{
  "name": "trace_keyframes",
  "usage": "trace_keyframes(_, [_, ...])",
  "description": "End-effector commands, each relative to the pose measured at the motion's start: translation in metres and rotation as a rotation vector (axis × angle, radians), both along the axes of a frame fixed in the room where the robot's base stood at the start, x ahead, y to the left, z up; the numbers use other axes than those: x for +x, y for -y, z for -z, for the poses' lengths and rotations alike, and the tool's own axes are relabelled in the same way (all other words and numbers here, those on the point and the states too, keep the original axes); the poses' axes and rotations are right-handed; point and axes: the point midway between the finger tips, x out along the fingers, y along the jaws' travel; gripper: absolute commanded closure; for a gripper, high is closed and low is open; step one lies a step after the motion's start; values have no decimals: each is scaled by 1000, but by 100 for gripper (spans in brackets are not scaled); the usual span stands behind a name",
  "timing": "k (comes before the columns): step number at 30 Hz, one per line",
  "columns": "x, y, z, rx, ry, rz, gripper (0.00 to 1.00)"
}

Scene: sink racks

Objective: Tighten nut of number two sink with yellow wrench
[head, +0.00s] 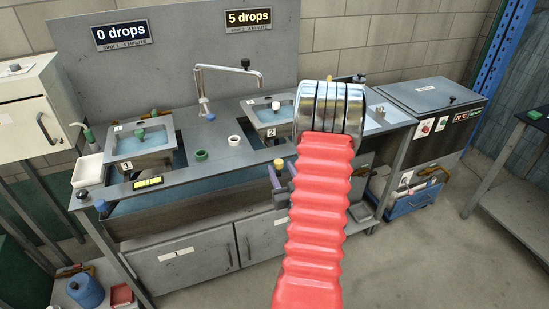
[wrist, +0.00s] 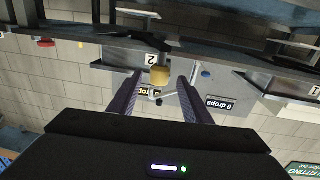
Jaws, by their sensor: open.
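The number two sink (head: 269,116) is a small grey basin right of centre on the steel counter, labelled 2. In the wrist view, which is upside down, a yellow-brass cylindrical fitting (wrist: 160,75), perhaps the nut, hangs by the label 2 (wrist: 151,58). My gripper (wrist: 159,89) is open, its two dark fingers on either side of the fitting in the picture. I cannot tell whether they reach it. In the head view my gripper (head: 281,178) is below the counter's front, partly hidden by my red arm. I cannot make out a yellow wrench for certain.
The number one sink (head: 139,150) stands at the left. Signs read 0 drops (head: 121,34) for sink 1 and 5 drops (head: 248,19) for sink 2. A yellow-black block (head: 148,183) lies on the counter. A blue toolbox (head: 412,199) is low at the right. Floor is clear at lower right.

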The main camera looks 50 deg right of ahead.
Motion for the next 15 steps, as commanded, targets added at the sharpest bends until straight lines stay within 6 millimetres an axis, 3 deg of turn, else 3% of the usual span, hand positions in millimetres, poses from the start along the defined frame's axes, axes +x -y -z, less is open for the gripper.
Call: trace_keyframes(15, [60,42,0,-1,-1,-2,56])
